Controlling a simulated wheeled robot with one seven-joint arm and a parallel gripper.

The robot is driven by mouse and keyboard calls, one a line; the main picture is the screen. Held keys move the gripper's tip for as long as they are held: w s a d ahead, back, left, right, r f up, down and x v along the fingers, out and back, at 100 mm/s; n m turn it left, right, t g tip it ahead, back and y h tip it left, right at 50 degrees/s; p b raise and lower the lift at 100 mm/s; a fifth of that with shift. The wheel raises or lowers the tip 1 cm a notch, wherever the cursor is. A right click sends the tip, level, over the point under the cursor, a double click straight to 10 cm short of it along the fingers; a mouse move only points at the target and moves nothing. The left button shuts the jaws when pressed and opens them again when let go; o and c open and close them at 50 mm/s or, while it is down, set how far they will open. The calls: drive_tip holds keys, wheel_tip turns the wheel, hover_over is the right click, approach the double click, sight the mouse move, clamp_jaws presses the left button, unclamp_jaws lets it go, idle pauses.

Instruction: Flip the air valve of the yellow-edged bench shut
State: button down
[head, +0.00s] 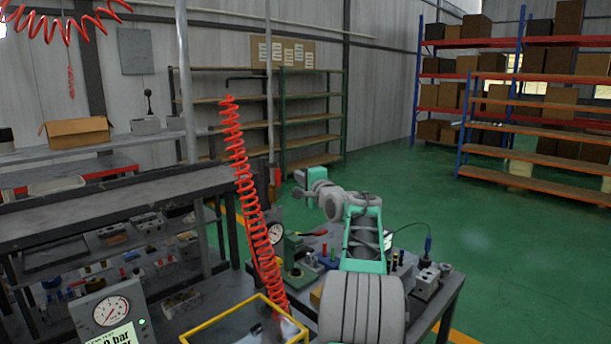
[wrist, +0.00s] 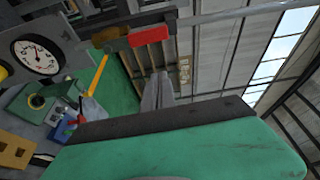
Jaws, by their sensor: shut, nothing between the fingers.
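A red valve lever (wrist: 148,36) shows at the top of the wrist view, beside a dark fitting on a grey pipe (wrist: 235,12). Its long side runs roughly along the pipe. In the head view a small red-orange part (head: 278,177) on the upright pipe looks like the same lever. My gripper (head: 299,184) is to its right in the head view; its fingers (wrist: 158,92) are shut and empty, apart from the lever in the wrist view. A yellow-edged frame (head: 246,303) lies on the near bench. I cannot tell which bench the task means.
A dial gauge (head: 276,233), which also shows in the wrist view (wrist: 38,56), stands beside the pipe. A coiled red hose (head: 243,170) hangs left of it. Valve blocks (head: 427,280) sit on the right bench. Green floor (head: 400,190) lies open behind.

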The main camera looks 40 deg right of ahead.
sight(279, 184)
drive_tip(key=w+a+p, duration=0.1)
drive_tip(key=w+a, duration=0.1)
drive_tip(key=a, duration=0.1)
drive_tip(key=shift+w+a+p, duration=0.15)
drive_tip(key=shift+p, duration=0.2)
